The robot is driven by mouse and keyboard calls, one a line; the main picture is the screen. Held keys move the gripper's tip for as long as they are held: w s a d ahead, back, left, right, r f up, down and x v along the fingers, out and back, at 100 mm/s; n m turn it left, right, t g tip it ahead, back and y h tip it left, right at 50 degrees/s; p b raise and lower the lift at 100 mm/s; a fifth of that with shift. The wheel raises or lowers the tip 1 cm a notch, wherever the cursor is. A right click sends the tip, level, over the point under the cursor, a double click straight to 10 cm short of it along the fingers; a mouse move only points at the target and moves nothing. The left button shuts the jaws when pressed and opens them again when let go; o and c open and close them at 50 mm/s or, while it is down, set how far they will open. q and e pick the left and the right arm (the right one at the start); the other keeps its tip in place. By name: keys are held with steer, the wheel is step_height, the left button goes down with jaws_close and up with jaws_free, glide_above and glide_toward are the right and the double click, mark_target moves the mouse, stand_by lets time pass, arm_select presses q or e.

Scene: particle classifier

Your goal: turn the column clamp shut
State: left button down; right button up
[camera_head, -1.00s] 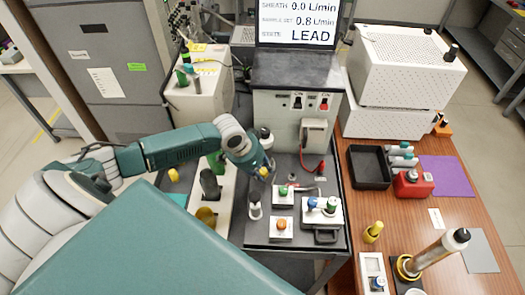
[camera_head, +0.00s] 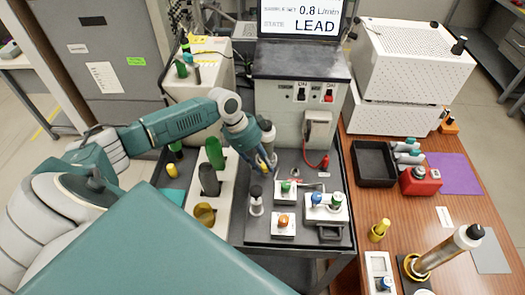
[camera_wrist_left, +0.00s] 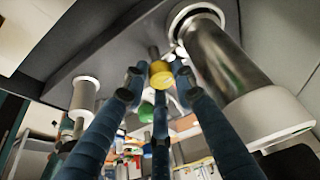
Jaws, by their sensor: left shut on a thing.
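The yellow round clamp knob (camera_wrist_left: 161,74) sits at the end of a short stem in the left wrist view. The blue fingers of my left gripper (camera_head: 264,167) are closed around it; in the left wrist view the fingertips (camera_wrist_left: 158,82) meet its sides. A shiny metal column (camera_wrist_left: 225,65) with a white end stands just right of the knob. In the head view the gripper is low in front of the grey cabinet, and the fingers largely hide the knob. The clamp's own position cannot be told. My right gripper is not in view.
A white block with green, dark and yellow cylinders (camera_head: 208,180) stands left of the gripper. Small valve blocks with green (camera_head: 285,187) and orange (camera_head: 283,220) knobs and a black-topped post (camera_head: 256,200) stand close in front. The screen (camera_head: 302,18) reads LEAD.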

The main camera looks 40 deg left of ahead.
arm_select(q)
steer(key=shift+w+r, duration=0.35)
steer(key=shift+w, duration=0.05)
steer(key=c, duration=1.5)
jaws_free()
steer(key=shift+o, duration=0.2)
steer(key=shift+s+f, duration=0.1)
steer(key=shift+s, duration=0.1)
